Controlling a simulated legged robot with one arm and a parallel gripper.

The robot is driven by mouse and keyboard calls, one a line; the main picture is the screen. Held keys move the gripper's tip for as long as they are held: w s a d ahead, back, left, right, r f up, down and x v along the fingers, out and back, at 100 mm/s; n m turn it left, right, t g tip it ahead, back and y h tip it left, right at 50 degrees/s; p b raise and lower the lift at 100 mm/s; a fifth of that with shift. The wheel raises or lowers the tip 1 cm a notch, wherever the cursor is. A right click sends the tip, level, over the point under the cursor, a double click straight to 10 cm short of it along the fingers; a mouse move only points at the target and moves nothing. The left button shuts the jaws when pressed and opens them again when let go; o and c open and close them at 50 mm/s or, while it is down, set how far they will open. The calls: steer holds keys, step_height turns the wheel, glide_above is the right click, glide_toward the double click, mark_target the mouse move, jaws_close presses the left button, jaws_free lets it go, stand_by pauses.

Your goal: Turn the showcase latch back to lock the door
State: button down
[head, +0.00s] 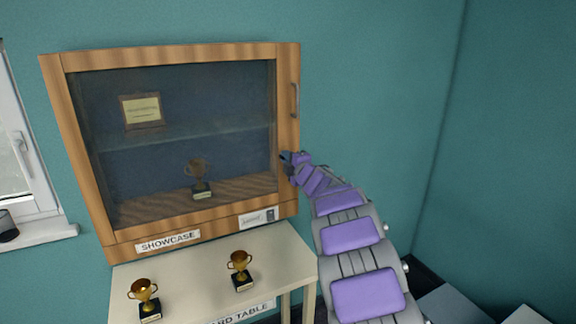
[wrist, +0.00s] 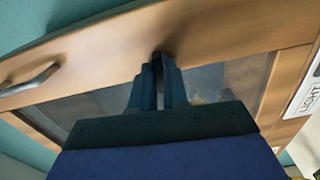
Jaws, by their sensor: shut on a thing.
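The showcase (head: 170,55) is a wooden wall cabinet with a glass front, and its door looks shut. A metal door handle (head: 294,100) is on the right side of the frame; the handle also shows at the left in the wrist view (wrist: 32,80). My gripper (head: 287,158) is at the right door frame, below the handle. In the wrist view my gripper (wrist: 158,62) has its fingers close together at a small dark part against the wood, which is likely the latch (wrist: 160,54). The fingers hide most of it, so its angle cannot be told.
Inside the showcase are a framed plaque (head: 142,111) and a trophy (head: 199,178). Two trophies, one left (head: 145,298) and one right (head: 240,270), stand on the table (head: 200,281) below. A window (head: 22,160) is at the far left. The wall right of the showcase is bare.

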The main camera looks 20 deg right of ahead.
steer(key=shift+f+n+b, duration=0.25)
steer(key=shift+n+b, duration=0.05)
steer(key=shift+n, duration=0.2)
steer(key=c, duration=1.2)
jaws_free()
steer(key=shift+w+a, duration=0.1)
steer(key=shift+r, duration=0.1)
steer(key=s+p, duration=0.2)
steer(key=s, duration=1.5)
steer(key=shift+s+d, duration=0.15)
steer(key=shift+d, duration=0.15)
